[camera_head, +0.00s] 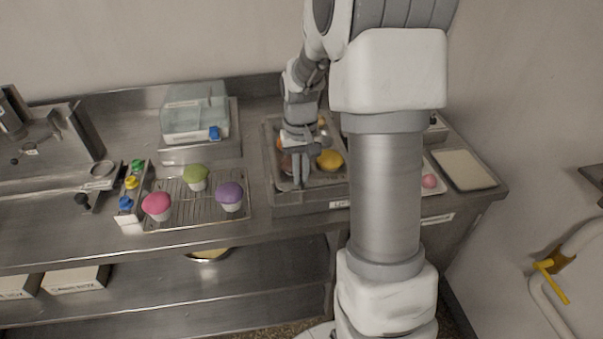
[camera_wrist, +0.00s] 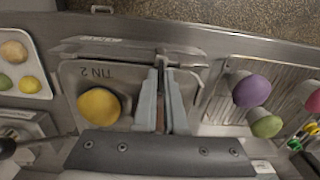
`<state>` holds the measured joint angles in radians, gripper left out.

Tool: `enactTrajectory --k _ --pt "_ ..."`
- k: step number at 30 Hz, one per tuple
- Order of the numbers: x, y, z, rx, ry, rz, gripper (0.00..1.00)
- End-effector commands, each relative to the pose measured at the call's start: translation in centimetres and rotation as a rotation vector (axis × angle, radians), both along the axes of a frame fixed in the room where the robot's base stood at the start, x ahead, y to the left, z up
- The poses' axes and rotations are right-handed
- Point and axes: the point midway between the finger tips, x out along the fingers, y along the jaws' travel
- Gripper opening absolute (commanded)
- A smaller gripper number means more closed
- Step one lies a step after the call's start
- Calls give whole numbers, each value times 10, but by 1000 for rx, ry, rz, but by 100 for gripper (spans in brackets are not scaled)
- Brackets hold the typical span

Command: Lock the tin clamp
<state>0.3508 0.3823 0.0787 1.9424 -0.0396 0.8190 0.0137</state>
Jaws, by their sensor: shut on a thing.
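The metal tin (camera_head: 283,185), marked TIN 2 in the wrist view (camera_wrist: 72,72), sits in a steel station on the counter. A yellow bun (camera_head: 330,160) lies in it and also shows in the wrist view (camera_wrist: 99,106). My gripper (camera_head: 301,182) points down over the tin. In the wrist view its fingers (camera_wrist: 165,78) are close together around a narrow bar of the tin clamp (camera_wrist: 165,57), near the station's labelled front edge. The fingers and wrist hide most of the clamp, so I cannot tell its exact position.
A wire rack (camera_head: 190,212) with pink, green and purple cupcakes stands to the left. Behind it is a clear-lidded box (camera_head: 195,112). A panel with coloured buttons (camera_head: 131,190) is farther left. A pale tray (camera_head: 464,169) lies at the right end.

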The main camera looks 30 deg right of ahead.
Motion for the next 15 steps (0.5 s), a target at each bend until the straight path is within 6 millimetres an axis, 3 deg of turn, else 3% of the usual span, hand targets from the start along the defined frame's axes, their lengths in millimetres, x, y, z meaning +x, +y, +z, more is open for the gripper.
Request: enactTrajectory --k 6,7,11,15 --pt "1 0 1 -1 -2 2 0" --pt "1 0 1 -1 -2 2 12" --pt "1 0 1 -1 -2 1 36" --pt "0 0 0 0 -1 1 39"
